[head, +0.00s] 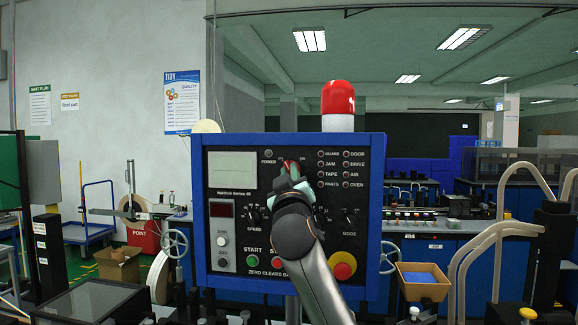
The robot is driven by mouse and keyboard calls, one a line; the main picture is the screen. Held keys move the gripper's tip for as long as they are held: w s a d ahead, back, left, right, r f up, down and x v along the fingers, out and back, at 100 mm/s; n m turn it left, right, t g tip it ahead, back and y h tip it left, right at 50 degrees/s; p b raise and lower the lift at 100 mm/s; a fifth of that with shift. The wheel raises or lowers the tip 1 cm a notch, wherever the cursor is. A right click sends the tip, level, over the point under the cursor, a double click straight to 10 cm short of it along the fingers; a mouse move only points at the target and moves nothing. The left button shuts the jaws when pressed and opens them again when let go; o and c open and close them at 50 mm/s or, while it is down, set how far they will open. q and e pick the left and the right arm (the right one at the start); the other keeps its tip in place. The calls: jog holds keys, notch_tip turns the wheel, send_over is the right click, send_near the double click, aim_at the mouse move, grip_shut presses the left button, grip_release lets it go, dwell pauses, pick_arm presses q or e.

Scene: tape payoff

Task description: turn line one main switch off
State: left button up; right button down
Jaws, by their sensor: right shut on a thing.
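A blue-framed control panel (354,260) stands upright in the middle of the head view. Its main switch (290,166) is a small red part in the upper middle of the panel, with small lettering around it. My right gripper (290,177) reaches up from below and is shut on the main switch. The fingers and wrist hide most of the switch, so I cannot tell its exact angle. My left gripper is not in view.
The panel also carries a red stop button (342,270), a green start button (252,262) and black knobs (253,217) close to my arm. A red beacon (338,98) stands on top. Handwheels (176,243) flank the panel. A cardboard box (424,288) sits at the right.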

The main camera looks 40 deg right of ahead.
jog(key=shift+n+t+y+p, duration=0.4)
jog(key=shift+n+y+p, duration=0.5)
jog(key=shift+n, duration=1.3)
jog(key=shift+f+y, duration=0.1)
jog(key=shift+y, duration=0.2)
jog(key=c, duration=0.9)
grip_release()
jog(key=shift+n, duration=0.3)
jog(key=b+v, duration=0.4)
jog(key=v, duration=0.8)
jog(key=shift+s+a, duration=0.1)
jog(key=shift+s, duration=0.15)
